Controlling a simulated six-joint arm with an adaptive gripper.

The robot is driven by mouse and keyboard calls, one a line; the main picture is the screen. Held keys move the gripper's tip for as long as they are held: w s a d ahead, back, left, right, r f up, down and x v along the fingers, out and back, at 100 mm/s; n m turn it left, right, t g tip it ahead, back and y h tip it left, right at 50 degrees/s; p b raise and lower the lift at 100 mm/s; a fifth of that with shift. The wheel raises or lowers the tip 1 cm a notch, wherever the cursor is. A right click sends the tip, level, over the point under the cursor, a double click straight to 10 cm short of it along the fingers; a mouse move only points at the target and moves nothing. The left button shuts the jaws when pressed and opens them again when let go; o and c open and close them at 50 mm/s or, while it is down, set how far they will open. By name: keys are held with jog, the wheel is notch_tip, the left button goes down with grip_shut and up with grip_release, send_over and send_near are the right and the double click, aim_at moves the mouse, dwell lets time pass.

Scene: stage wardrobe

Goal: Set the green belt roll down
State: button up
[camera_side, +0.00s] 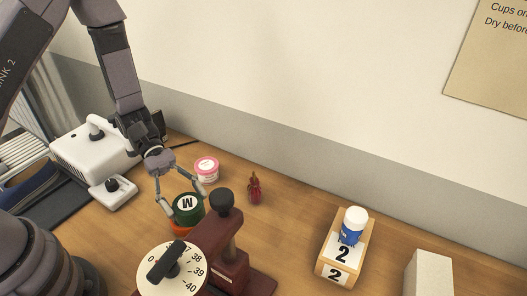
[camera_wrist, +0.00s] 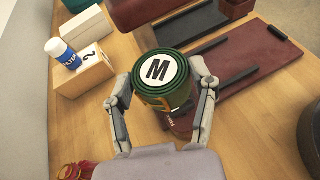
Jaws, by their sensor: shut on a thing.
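The green belt roll (camera_side: 188,207) has a white top label with a black M. In the side view it is partly hidden behind the dark red device. My gripper (camera_side: 180,201) is shut on the roll, one finger on each side of it. In the wrist view the green belt roll (camera_wrist: 160,78) sits upright between the two fingers of my gripper (camera_wrist: 164,100).
A dark red device (camera_side: 222,245) with a numbered dial (camera_side: 172,272) stands close to the roll. A block marked 2 (camera_side: 342,250) bears a blue-and-white bottle (camera_side: 352,226). Table between figure and block is clear.

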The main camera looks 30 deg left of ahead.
notch_tip(320, 180, down, 4)
jog(key=shift+w+d+f, duration=0.1)
jog(key=shift+w, duration=0.05)
jog(key=w+d+f, duration=0.5)
jog(key=w, duration=0.3)
send_over(258, 238)
jog(key=f, duration=0.3)
jog(key=shift+s+a+f, duration=0.3)
jog(key=shift+s+f, duration=0.05)
jog(key=shift+s, duration=0.05)
jog(key=shift+w+d+f, duration=0.25)
jog(key=shift+w+f, duration=0.15)
jog(key=shift+f, duration=1.75)
jog(key=o, duration=1.2)
jog(key=shift+f, duration=0.1)
